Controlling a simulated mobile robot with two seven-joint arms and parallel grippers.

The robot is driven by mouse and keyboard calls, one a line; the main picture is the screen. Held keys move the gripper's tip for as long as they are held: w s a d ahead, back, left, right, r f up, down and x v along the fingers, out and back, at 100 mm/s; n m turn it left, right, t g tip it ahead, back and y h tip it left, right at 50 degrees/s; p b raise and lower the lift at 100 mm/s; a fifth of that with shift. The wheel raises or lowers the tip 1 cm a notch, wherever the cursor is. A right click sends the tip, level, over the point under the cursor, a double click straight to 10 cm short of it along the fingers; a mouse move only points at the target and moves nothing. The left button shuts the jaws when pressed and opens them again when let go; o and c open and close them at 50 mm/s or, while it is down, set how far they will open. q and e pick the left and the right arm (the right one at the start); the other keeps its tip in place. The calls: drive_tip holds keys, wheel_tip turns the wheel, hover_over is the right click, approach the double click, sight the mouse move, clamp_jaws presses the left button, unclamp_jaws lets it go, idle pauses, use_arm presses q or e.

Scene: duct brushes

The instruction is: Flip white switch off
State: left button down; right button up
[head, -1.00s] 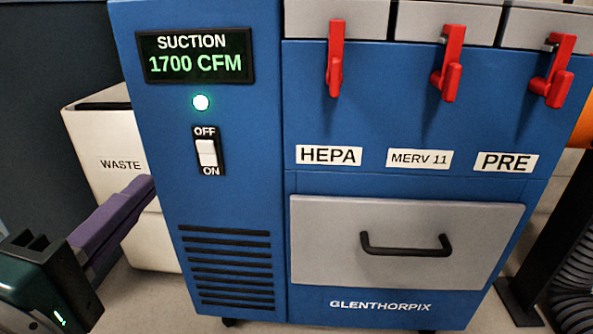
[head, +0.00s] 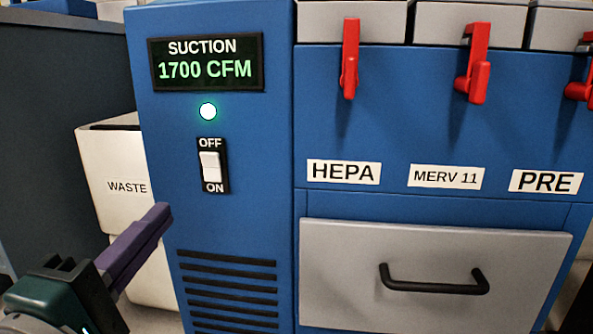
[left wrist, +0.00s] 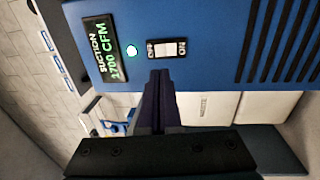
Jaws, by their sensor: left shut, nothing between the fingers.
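The white switch (head: 210,166) sits in a black plate on the blue machine's front, with OFF printed above and ON below. It also shows in the left wrist view (left wrist: 164,48). The round light (head: 208,111) above it glows green, and the display (head: 206,62) reads SUCTION 1700 CFM. My left gripper (head: 162,218) has its purple fingers shut and empty, below and left of the switch, apart from it. In the left wrist view the fingertips (left wrist: 157,76) point toward the switch plate. My right gripper is not in view.
A white WASTE bin (head: 105,180) stands left of the machine, behind my left gripper. Red latches (head: 349,60), labels and a grey drawer (head: 430,250) with a black handle are on the machine's right part. Vent slots (head: 228,290) lie below the switch.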

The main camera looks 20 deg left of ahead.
sight(211, 160)
use_arm(q)
drive_tip(key=b+x, duration=0.4)
drive_tip(key=x, duration=0.7)
drive_tip(key=shift+f, duration=0.1)
drive_tip(key=shift+w+a+r+b, duration=0.1)
drive_tip(key=shift+w+r+b, duration=0.1)
drive_tip(key=shift+w+b, duration=0.25)
